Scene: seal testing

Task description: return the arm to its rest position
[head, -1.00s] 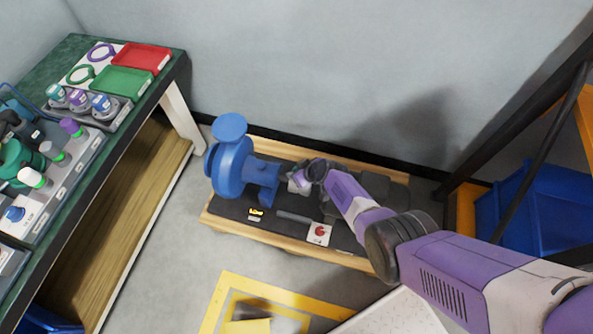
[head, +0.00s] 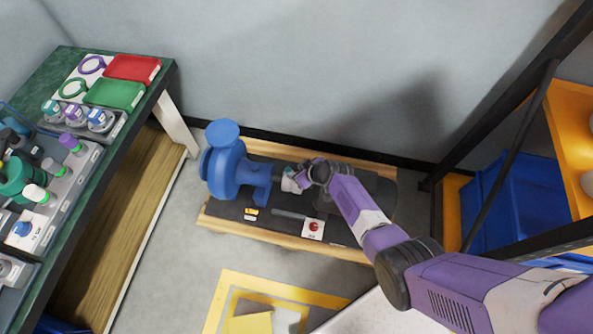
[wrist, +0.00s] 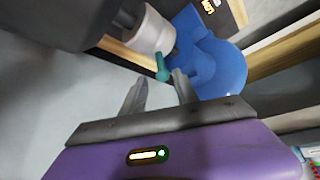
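My gripper (wrist: 159,76) shows in the wrist view with its two grey fingers apart and nothing clearly between them. In the head view my purple arm reaches down over the blue pump's wooden base (head: 225,224), and the fingers are too small there to tell. The blue pump (head: 226,165) stands on the base, left of my gripper. A pale cylindrical part (head: 289,184) sits on the pump's shaft line close to my wrist. In the wrist view this pale cylinder (wrist: 146,32) has a teal piece (wrist: 162,68) just beyond the fingertips; contact cannot be told.
A green bench (head: 75,52) with a red tray (head: 132,68), a green tray (head: 114,92) and seal parts stands at left. A rack with a blue bin (head: 510,205) stands at right. A wall is behind the base. Yellow floor marking (head: 240,288) lies in front.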

